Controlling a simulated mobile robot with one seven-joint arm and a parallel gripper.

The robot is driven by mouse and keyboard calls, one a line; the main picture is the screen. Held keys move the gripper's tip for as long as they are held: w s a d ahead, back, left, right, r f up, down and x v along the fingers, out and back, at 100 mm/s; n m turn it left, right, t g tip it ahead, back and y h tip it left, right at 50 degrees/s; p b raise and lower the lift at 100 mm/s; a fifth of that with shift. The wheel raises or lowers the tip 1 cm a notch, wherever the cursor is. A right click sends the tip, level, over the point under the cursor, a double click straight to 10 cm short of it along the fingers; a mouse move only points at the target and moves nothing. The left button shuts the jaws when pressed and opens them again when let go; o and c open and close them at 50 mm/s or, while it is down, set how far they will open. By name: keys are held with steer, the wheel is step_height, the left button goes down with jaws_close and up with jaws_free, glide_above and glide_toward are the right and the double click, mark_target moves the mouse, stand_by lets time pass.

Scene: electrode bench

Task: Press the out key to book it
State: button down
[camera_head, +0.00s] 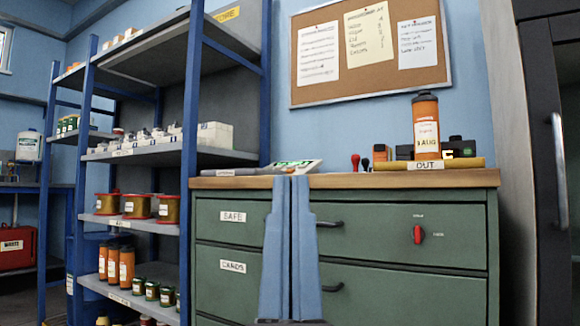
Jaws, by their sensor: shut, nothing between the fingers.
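My gripper (291,181) shows in the head view, its two blue-grey fingers side by side, shut and empty, pointing up in front of the green cabinet. A low sloped device with a greenish lit display (293,166) lies on the wooden bench top just above the fingertips in the picture. Its keys are too small to tell apart, and the fingers may hide part of its front. I cannot tell whether the fingertips touch it. An OUT label (426,166) is on the front of a yellow tray (470,162) at the right of the bench.
An orange bottle (426,130) stands at the tray. Red and black stamps (355,162) and small dark items stand beside it. The green drawer cabinet (400,215) has black handles and a red switch (418,234). Loaded blue shelving (187,100) stands left.

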step_height(320, 180, up, 68)
steer(key=p, duration=6.6)
